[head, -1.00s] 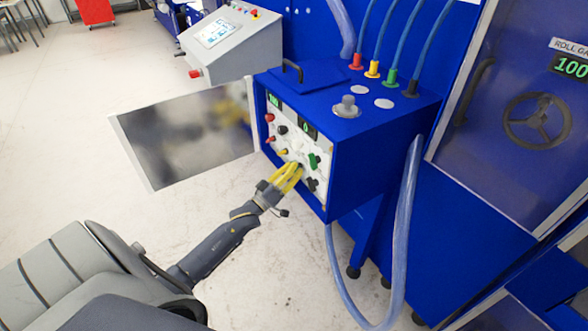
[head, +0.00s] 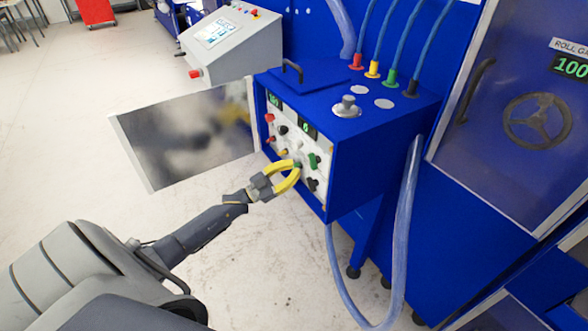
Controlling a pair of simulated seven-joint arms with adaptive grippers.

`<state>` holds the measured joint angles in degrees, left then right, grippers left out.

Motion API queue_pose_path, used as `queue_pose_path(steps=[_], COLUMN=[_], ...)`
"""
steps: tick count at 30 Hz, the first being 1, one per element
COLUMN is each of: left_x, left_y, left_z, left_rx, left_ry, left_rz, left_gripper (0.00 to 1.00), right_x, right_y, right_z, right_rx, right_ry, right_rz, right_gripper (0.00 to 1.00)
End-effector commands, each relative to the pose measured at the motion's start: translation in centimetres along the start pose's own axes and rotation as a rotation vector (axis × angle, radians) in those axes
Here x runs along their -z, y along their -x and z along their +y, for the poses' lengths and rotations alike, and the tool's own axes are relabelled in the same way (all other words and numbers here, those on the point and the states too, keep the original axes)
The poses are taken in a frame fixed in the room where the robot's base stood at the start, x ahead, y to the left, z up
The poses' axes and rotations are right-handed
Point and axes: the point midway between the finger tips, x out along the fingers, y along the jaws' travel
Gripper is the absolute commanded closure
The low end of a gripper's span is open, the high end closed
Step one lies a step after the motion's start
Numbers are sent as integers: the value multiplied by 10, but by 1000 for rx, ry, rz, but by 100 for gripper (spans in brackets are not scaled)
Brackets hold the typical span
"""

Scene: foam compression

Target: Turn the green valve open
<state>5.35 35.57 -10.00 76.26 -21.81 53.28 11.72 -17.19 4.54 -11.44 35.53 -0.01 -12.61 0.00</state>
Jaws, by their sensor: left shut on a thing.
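The white valve panel (head: 325,176) is on the front of the blue cabinet, with several small coloured knobs on it. A green valve (head: 298,164) shows only as a small patch at the tips of my left gripper (head: 296,167). The yellow fingers are shut on it, spread in a loop with a gap between them further back. The gripper hides part of the lower panel. The valve's exact angle is too small to tell. My right gripper is out of view.
The cabinet's open door (head: 185,140) stands out to the left, above my left arm. A grey control console (head: 240,42) is behind it. A clear hose (head: 403,215) loops down at the right of the cabinet (head: 375,140).

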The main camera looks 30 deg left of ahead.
Motion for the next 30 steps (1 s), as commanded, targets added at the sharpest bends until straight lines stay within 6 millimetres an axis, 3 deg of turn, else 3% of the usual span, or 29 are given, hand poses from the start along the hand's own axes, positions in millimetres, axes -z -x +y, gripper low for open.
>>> queue_pose_path(steps=[15, 30], left_x=[0, 0], left_y=[-1, 0], left_z=[-1, 0], left_rx=[-137, -173], left_ry=[-333, -418], left_rz=[0, 0], left_gripper=[100, 100], right_x=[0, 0], right_y=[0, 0], right_z=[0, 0], right_rx=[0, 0], right_ry=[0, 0], right_rz=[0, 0], right_gripper=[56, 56])
